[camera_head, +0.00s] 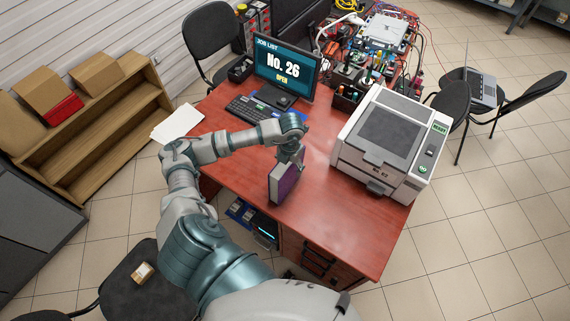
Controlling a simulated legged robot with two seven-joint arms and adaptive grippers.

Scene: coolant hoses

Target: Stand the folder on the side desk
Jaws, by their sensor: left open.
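The folder (287,187), purple on its broad face with a grey edge, stands upright on the reddish-brown desk (237,172), near its front edge. My left arm comes in from the lower left and bends over the desk. My left gripper (293,155) is open and points down at the top of the folder. The fingers partly overlap the folder's upper end, so I cannot tell whether they touch it. My right gripper is not in view.
A white printer (391,143) fills the desk's right side. A monitor (285,67), a keyboard (252,109) and a pen organiser (347,97) are behind. White papers (177,124) lie at the left edge. Chairs (148,283) stand around. Bare desk lies around the folder.

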